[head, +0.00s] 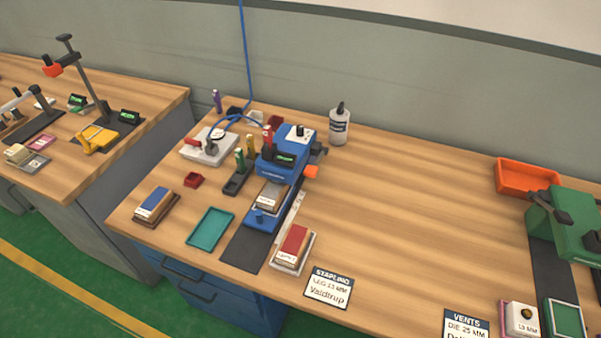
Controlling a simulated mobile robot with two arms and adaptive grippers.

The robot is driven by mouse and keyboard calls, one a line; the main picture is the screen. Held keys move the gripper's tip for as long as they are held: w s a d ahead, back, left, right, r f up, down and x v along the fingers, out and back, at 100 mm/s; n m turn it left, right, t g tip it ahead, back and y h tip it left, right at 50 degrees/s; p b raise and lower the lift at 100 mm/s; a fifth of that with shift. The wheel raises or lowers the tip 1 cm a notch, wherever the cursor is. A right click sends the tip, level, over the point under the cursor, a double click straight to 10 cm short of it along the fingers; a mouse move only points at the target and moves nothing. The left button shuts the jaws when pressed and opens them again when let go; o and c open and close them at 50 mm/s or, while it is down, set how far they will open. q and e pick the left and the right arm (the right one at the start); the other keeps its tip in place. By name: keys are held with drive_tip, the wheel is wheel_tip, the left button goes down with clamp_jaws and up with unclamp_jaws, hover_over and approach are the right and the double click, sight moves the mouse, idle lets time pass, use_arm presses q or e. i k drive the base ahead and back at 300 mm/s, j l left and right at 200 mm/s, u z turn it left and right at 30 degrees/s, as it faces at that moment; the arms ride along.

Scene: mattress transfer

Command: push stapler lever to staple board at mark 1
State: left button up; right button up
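A blue stapling machine (283,158) stands on the wooden workbench, with a blue base reaching toward the front edge. An orange knob (311,172) sticks out at its right side; I cannot tell whether it is the end of the lever. A small light-topped block (270,196) sits on the machine's base below the head; I cannot tell whether it is the board. No mark 1 can be read. A card (329,288) headed for stapling lies at the front. Neither of my grippers is in view.
A red-topped block (294,241) and a teal tray (210,229) flank the machine's front. A blue-topped block (154,204) lies left. A bottle (339,126) stands behind. An orange bin (528,178) and green machine (570,228) are right. The bench middle is clear.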

sight(310, 171)
drive_tip(key=i+j+z, duration=0.1)
drive_tip(key=j+z, duration=0.25)
drive_tip(key=j, duration=0.75)
drive_tip(key=j+z, duration=0.4)
drive_tip(key=j, duration=0.65)
drive_tip(key=k, duration=0.05)
